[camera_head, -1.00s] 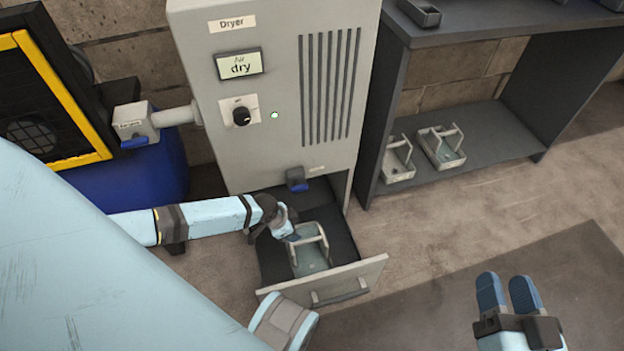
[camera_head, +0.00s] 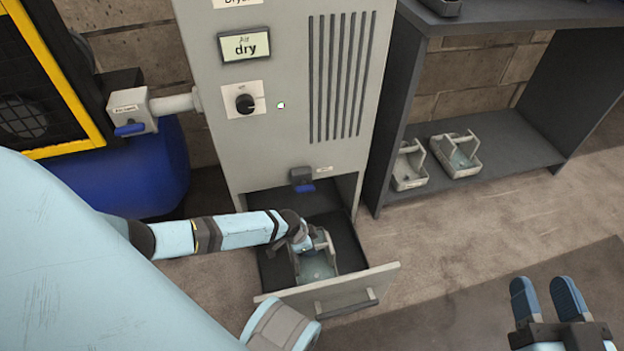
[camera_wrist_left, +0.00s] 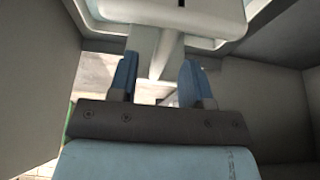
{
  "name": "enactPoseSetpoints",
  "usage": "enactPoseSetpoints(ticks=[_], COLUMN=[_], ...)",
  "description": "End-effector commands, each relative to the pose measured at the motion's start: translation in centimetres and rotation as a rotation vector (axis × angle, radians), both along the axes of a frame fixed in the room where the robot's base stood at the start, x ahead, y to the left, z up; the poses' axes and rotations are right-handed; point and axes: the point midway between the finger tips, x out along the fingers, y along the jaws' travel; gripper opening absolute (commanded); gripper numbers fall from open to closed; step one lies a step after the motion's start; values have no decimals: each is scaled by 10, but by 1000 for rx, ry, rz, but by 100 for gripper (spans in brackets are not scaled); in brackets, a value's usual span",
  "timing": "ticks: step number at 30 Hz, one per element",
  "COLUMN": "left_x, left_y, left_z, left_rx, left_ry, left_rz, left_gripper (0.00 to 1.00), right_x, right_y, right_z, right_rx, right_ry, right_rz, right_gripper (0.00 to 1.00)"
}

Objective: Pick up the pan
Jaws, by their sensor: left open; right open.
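The pan (camera_head: 318,268), a small pale carrier with a raised handle and a bluish inside, sits in the dryer's open drawer (camera_head: 350,284). My left gripper (camera_head: 306,245) is down in the drawer at the pan's handle, partly hidden by its own wrist. In the left wrist view its two blue fingers (camera_wrist_left: 158,80) are apart, with pale bars of the handle showing between them. The pan's body (camera_wrist_left: 172,12) shows at the top of that view. I cannot tell whether the fingers touch the handle. My right gripper (camera_head: 545,292) is open and empty over the floor at lower right.
The grey dryer (camera_head: 285,150) stands behind the drawer. Two similar carriers, one (camera_head: 409,168) beside the other (camera_head: 456,156), stand on the lower shelf of a dark rack (camera_head: 510,140) at right. A blue tank (camera_head: 130,175) is at left. The floor at right is clear.

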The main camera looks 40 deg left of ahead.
Motion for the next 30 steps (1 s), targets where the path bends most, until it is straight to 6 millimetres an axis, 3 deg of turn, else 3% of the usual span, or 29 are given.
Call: enactPoseSetpoints(ticks=[1, 5, 30], left_x=[2, 6, 7], left_y=[-3, -5, -6], left_z=[-13, -22, -27], left_rx=[0, 0, -1], left_ry=[0, -1, 0], left_rz=[1, 1, 2], left_gripper=[45, 45, 45], right_x=[2, 6, 6], right_y=[-2, -4, -4], right_z=[-5, -2, -1], right_rx=[-19, -48, -52], right_ry=[-33, -84, -94], right_rz=[-1, -4, -6], right_gripper=[47, 47, 47])
